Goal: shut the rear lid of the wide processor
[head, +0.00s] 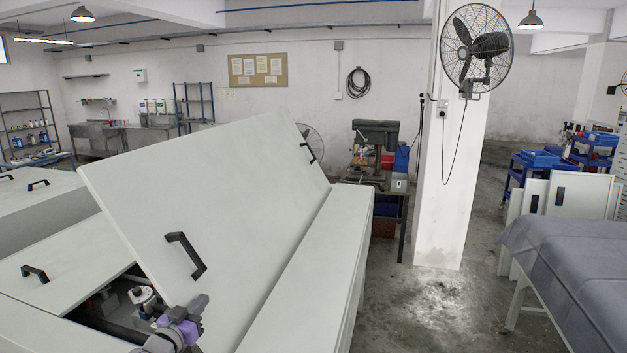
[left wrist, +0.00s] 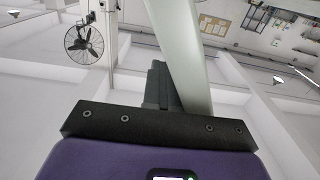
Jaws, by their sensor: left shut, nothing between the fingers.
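The wide processor (head: 290,300) is a long pale grey cabinet. Its raised lid (head: 215,195) stands tilted up as a large flat panel with two black handles, one near (head: 185,255) and one far (head: 308,150). A dark opening (head: 105,310) shows to the left below it. My left gripper (head: 198,306) is shut and empty, close to the raised lid's lower near edge. In the left wrist view the shut fingers (left wrist: 158,85) are beside a pale panel edge (left wrist: 177,45), probably the lid; contact is unclear. My right gripper is not in view.
A flat cover (head: 60,260) with a black handle lies left of the opening. A drill press (head: 375,145) and a white pillar (head: 440,190) stand beyond the processor. A cloth-covered table (head: 570,260) is at right. Bare floor (head: 450,300) lies between.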

